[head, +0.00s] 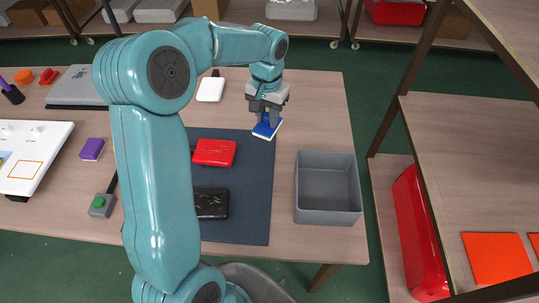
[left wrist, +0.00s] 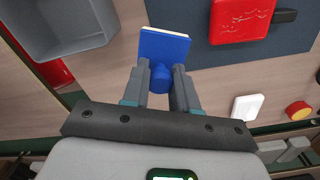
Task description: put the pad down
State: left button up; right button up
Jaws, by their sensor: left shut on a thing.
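The blue pad (head: 265,130) has a pale underside edge and is held just above or at the right edge of the dark mat (head: 256,190); I cannot tell whether it touches. My left gripper (head: 266,114) is shut on the pad's round knob, with the pad (left wrist: 165,46) beyond the fingers in the left wrist view. In that view the left gripper (left wrist: 160,78) has the knob between its two fingers. My right gripper is not in view.
A red case (head: 214,152) and a black case (head: 211,203) lie on the mat. A grey open bin (head: 328,188) stands right of it. A white item (head: 210,89) lies behind. The table's back right (head: 315,100) is clear. Shelves (head: 470,140) stand at the right.

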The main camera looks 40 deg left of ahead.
pick_arm(q)
notch_tip(320, 180, down, 15)
jog(key=shift+s+r+p, duration=0.1)
jog(key=shift+s+p, duration=0.05)
jog(key=shift+p, duration=0.55)
jog(key=shift+f, duration=0.45)
jog(key=o, duration=0.5)
jog(key=shift+f+b, duration=0.15)
jog(key=shift+b, duration=0.15)
jog(key=o, duration=0.4)
